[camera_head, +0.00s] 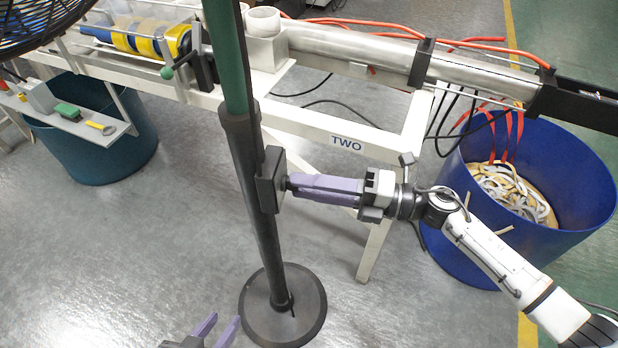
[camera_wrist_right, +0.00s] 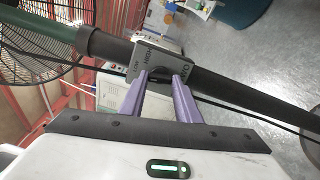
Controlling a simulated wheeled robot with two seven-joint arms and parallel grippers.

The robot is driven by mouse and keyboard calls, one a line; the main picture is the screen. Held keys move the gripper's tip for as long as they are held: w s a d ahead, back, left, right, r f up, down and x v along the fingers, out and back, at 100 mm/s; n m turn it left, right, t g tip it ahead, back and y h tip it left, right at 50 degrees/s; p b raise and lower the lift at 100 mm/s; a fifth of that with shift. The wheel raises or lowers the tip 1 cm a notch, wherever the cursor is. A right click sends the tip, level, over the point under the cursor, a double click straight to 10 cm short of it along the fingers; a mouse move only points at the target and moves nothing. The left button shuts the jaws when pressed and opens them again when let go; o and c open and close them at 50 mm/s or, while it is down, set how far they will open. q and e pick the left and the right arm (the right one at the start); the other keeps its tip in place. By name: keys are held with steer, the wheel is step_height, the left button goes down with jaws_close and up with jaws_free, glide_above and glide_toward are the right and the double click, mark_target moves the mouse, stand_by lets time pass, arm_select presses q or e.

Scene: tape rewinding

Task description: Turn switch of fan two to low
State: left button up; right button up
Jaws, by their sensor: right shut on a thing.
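The fan's pole (camera_head: 252,190) stands upright on a round black base (camera_head: 283,305), in front of the bench labelled TWO (camera_head: 346,144). A dark switch box (camera_head: 268,180) is fixed on the pole. My right gripper (camera_head: 290,184) reaches it from the right, with its purple fingertips at the box face. My left gripper (camera_head: 222,325) is open and empty at the bottom edge.
The fan's head (camera_head: 40,22) shows at the top left. A blue bin (camera_head: 465,235) with coiled tape stands right, near my right arm. A teal bin (camera_head: 98,150) stands left under a small shelf (camera_head: 80,122). The floor left of the pole is clear.

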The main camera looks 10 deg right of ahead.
steer(key=shift+m+p, duration=0.55)
steer(key=shift+m, duration=0.55)
steer(key=o, duration=1)
steer(key=shift+o, duration=0.2)
steer(key=shift+d, duration=0.1)
steer(key=b+v, duration=0.1)
steer(key=v, duration=0.9)
